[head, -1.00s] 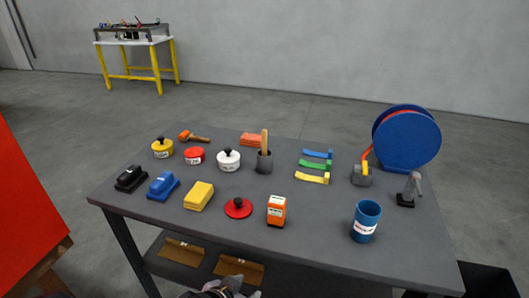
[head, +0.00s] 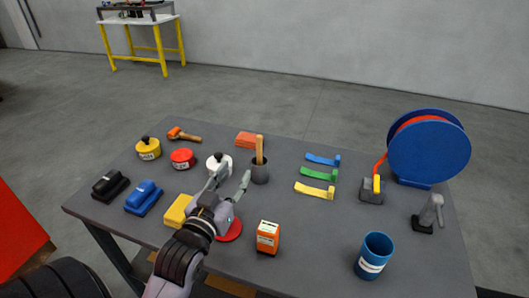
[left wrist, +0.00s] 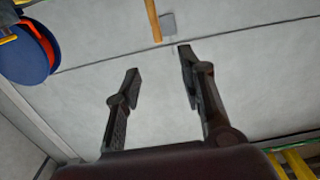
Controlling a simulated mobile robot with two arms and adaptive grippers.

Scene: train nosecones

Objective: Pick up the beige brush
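The beige brush (head: 259,147) stands upright in a dark grey cup (head: 261,173) near the middle of the table; only its light wooden handle shows, and its lower part is hidden in the cup. In the left wrist view, the handle (left wrist: 153,18) comes in from the top edge, beyond the fingertips. My left gripper (head: 236,169) is over the table, in front and to the left of the cup. Its two fingers (left wrist: 158,63) are spread apart with nothing between them. My right gripper is not in view.
Tins, sanding blocks and a hammer lie on the left of the table (head: 310,240). A white tin (head: 218,160) is partly behind my gripper. An orange box (head: 267,238), blue cup (head: 375,256), coloured strips (head: 318,174) and blue reel (head: 430,150) are to the right.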

